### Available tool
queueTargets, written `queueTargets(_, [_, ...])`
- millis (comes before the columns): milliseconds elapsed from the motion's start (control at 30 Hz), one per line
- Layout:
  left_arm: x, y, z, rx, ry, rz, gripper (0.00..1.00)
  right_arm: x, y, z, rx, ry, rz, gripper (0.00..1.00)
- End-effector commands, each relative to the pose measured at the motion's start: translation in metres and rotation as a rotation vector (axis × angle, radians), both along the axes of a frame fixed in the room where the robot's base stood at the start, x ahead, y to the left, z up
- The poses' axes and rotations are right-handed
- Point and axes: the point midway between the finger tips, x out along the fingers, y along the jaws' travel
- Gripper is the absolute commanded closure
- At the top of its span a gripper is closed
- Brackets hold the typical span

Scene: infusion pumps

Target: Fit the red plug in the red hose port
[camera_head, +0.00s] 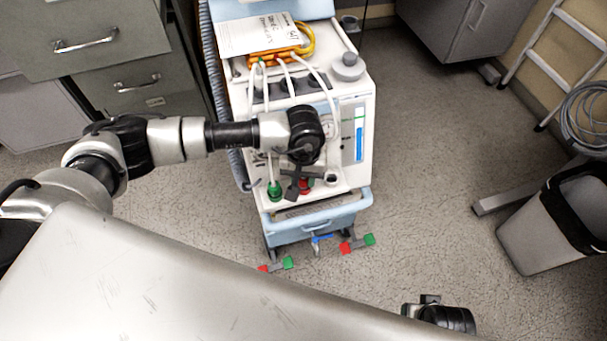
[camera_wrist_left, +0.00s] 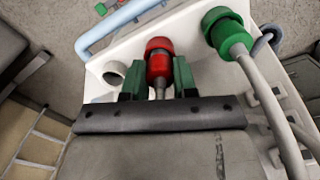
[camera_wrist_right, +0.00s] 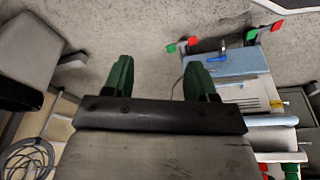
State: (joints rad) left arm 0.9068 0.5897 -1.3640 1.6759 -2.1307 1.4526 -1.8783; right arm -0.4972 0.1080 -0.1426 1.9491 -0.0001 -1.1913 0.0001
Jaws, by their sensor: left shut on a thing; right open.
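The red plug (camera_wrist_left: 158,66) is between the green fingers of my left gripper (camera_wrist_left: 158,82) in the left wrist view. The gripper is shut on it. A red collar (camera_wrist_left: 159,45), which looks like the red hose port, lines up directly beyond the plug. I cannot tell how deep the plug sits in it. In the head view my left gripper (camera_head: 297,190) is at the lower front of the white pump machine (camera_head: 350,110), largely hiding the red parts (camera_head: 306,186). My right gripper (camera_wrist_right: 158,78) is open and empty above the floor.
A green plug with a hose (camera_wrist_left: 230,38) sits beside the red one. A bare white port (camera_wrist_left: 115,72) is on the other side. White hoses (camera_head: 287,75) run over the machine's top.

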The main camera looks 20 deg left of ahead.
Motion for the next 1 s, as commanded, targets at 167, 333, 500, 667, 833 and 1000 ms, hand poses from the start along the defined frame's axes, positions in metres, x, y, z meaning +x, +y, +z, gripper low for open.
queueTargets(167, [0.001, 0.0, 0.0, -0.002, -0.002, 0.0, 1.0, -0.001, 0.0, 0.003, -0.002, 0.004, 0.0, 0.43])
queueTargets(333, [0.001, 0.0, 0.0, -0.002, -0.002, 0.0, 0.6, -0.001, 0.0, 0.008, 0.0, -0.002, -0.001, 0.43])
queueTargets(500, [0.001, 0.0, -0.001, -0.002, -0.002, 0.0, 0.43, -0.003, -0.001, 0.007, 0.0, 0.003, -0.001, 0.43])
queueTargets(667, [0.0, 0.0, -0.001, -0.001, -0.001, 0.0, 0.43, -0.004, -0.001, 0.005, -0.001, 0.006, -0.001, 0.43])
queueTargets(833, [0.001, 0.0, 0.008, -0.002, -0.002, -0.001, 0.43, -0.003, -0.001, 0.006, 0.0, 0.002, -0.001, 0.43])
queueTargets(1000, [0.002, 0.0, 0.039, -0.003, -0.006, -0.001, 0.43, -0.001, -0.002, -0.01, -0.004, 0.008, 0.003, 0.43])
